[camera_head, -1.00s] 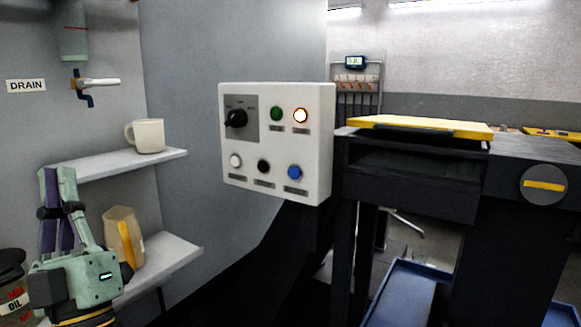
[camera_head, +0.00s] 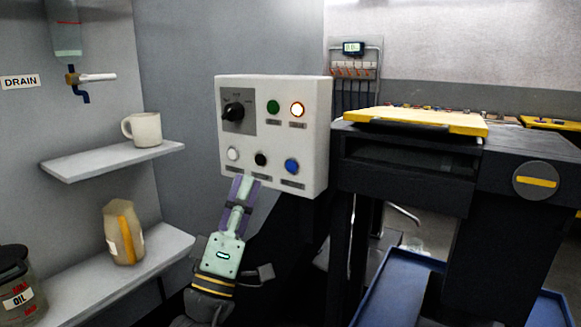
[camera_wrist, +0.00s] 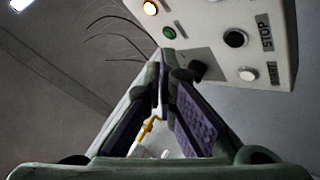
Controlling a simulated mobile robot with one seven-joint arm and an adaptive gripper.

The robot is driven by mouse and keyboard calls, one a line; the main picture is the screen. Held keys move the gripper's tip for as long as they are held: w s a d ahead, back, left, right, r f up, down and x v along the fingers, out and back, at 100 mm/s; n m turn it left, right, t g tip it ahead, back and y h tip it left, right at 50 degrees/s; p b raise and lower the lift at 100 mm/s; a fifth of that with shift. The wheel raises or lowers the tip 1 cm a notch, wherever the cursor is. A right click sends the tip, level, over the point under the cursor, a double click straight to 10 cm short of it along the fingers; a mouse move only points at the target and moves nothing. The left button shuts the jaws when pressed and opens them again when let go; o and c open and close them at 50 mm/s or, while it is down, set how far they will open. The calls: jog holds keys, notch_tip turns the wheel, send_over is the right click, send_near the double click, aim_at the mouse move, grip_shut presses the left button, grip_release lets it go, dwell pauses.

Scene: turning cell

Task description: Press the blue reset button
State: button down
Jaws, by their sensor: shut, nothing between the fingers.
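The blue reset button (camera_head: 291,166) sits at the lower right of the white control box (camera_head: 318,130) on the grey wall, in the head view. My gripper (camera_head: 243,184) is shut and empty, pointing up at the lower left edge of the box. Its tips are below the white button (camera_head: 233,154) and black button (camera_head: 260,159), left of and below the blue one. In the wrist view my gripper (camera_wrist: 163,62) is shut with the box (camera_wrist: 275,50) above and to the right. The blue button does not show in the wrist view.
A green button (camera_head: 273,107), a lit lamp (camera_head: 297,109) and a black rotary knob (camera_head: 233,111) share the box.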

send_near(286, 148)
jog(key=shift+w+d+r, duration=0.1)
jog(key=shift+w+r, duration=0.3)
jog(key=shift+r, duration=0.4)
jog(key=shift+w+d+r, duration=0.1)
jog(key=shift+w+r, duration=0.35)
jog(key=shift+r, duration=0.3)
jog(key=shift+w, duration=0.15)
jog(key=shift+w+d, duration=0.25)
jog(key=shift+w+d, duration=0.2)
jog(key=shift+w, duration=0.1)
dwell(1.0)
jog(key=shift+s, duration=0.1)
jog(key=shift+s+a, duration=0.45)
jog(key=shift+s, duration=0.15)
jog(key=shift+s+a+b, duration=0.15)
jog(key=shift+s+a, duration=0.6)
jog(key=shift+s, duration=0.25)
jog(key=shift+s+a+b, duration=0.15)
jog(key=shift+s+a, duration=0.6)
jog(key=shift+s, duration=0.25)
